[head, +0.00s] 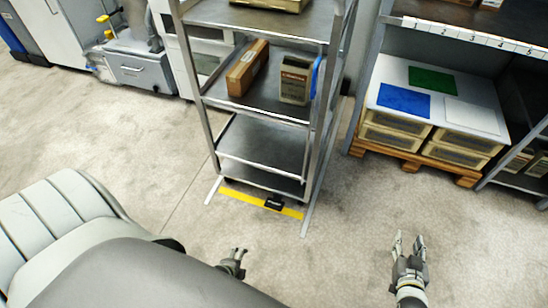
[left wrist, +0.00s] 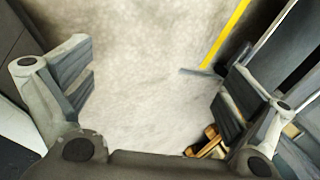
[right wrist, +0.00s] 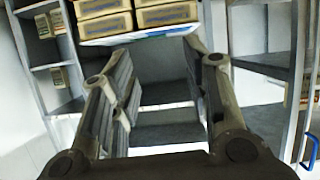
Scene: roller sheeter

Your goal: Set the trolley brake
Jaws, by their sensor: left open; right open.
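The trolley (head: 265,150) is a tall metal rack with several shelves, standing upright at the middle of the head view. A small black pedal (head: 273,202) sticks out low at its front, over a yellow floor stripe (head: 235,197). Whether the pedal is up or pressed is too small to tell. My left gripper (head: 238,253) is open and empty, nearer to me than the pedal and apart from it. In the left wrist view only bare floor shows between its fingers (left wrist: 152,85). My right gripper (head: 409,240) is open and empty, to the right of the trolley.
Boxes (head: 247,68) stand on the trolley's middle shelf. White floor strips (head: 308,212) flank its base. At right is a shelf unit with drawers on a wooden pallet (head: 412,162). A grey padded object (head: 55,225) fills the lower left. The floor before the trolley is clear.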

